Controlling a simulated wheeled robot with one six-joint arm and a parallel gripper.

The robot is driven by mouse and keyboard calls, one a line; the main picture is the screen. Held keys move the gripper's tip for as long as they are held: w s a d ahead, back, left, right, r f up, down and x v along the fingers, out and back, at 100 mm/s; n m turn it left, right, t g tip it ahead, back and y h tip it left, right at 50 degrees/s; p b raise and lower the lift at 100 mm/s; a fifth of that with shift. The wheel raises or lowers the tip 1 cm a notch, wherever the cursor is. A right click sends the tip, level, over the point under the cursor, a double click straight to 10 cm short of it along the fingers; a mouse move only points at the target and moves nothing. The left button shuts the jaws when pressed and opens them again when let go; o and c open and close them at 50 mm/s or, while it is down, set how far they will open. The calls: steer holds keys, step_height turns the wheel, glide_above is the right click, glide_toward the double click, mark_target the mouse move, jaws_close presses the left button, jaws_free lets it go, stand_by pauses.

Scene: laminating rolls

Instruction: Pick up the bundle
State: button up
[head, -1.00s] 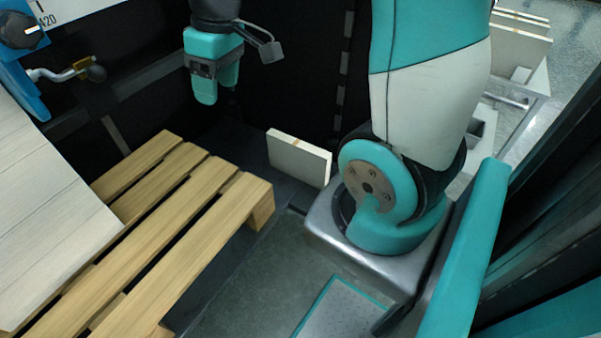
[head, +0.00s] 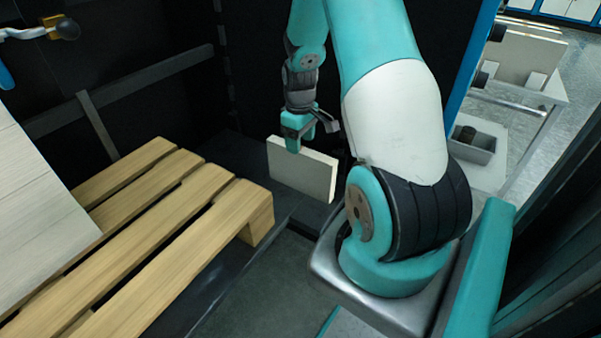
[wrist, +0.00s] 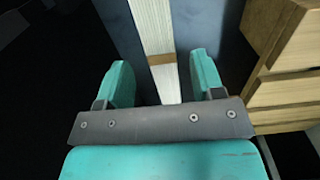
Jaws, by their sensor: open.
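The bundle (head: 303,172) is a flat white stack standing on its long edge on the dark floor, right of the pallet in the head view. In the wrist view its narrow top edge (wrist: 153,28) runs up the picture, with a brown band (wrist: 162,58) across it. My gripper (head: 297,143) is above the bundle's left part in the head view. In the wrist view my gripper (wrist: 160,72) is open, with one teal finger on each side of the bundle's edge. I cannot tell how far the fingertips reach down beside it.
A wooden pallet (head: 190,215) with a pale board stack (head: 35,190) on it stands at the left; the pallet also shows at right in the wrist view (wrist: 290,60). Dark walls close off the back. A light table (head: 535,85) stands at the far right.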

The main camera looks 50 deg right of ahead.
mark_target(301, 157)
step_height(301, 157, down, 6)
steer(key=shift+s+a+r+b, duration=0.1)
steer(key=shift+s+b, duration=0.05)
steer(key=shift+b, duration=0.4)
jaws_close()
